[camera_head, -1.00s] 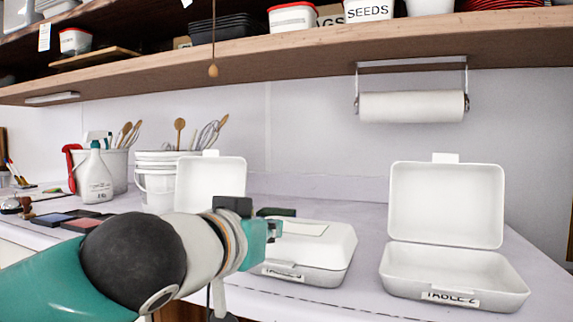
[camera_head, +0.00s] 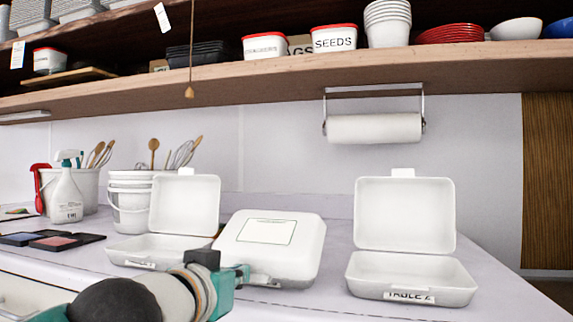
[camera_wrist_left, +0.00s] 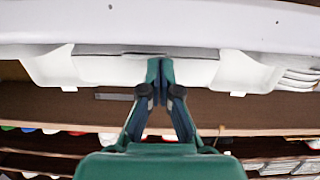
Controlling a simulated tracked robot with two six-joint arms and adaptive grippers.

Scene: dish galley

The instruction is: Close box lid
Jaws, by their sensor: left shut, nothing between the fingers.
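Three white lidded boxes stand on the counter. The left box (camera_head: 185,205) and the right box (camera_head: 405,215), labelled TABLE 2, have their lids upright. The middle box (camera_head: 300,250) has its lid down over the base, with a pale rectangle on top; I cannot tell whether it is fully seated. My left gripper (camera_head: 243,274) is shut and empty at the front left of the middle box, hiding part of its front. In the left wrist view the shut fingers (camera_wrist_left: 160,75) point at white box surfaces; contact is unclear. My right gripper is out of view.
A spray bottle (camera_head: 66,195) and white buckets (camera_head: 130,203) with utensils stand at the left. Above are a paper towel roll (camera_head: 373,128) and a wooden shelf (camera_head: 290,70) with containers. A cord with a knob (camera_head: 189,92) hangs down. Counter space between the middle and right boxes is clear.

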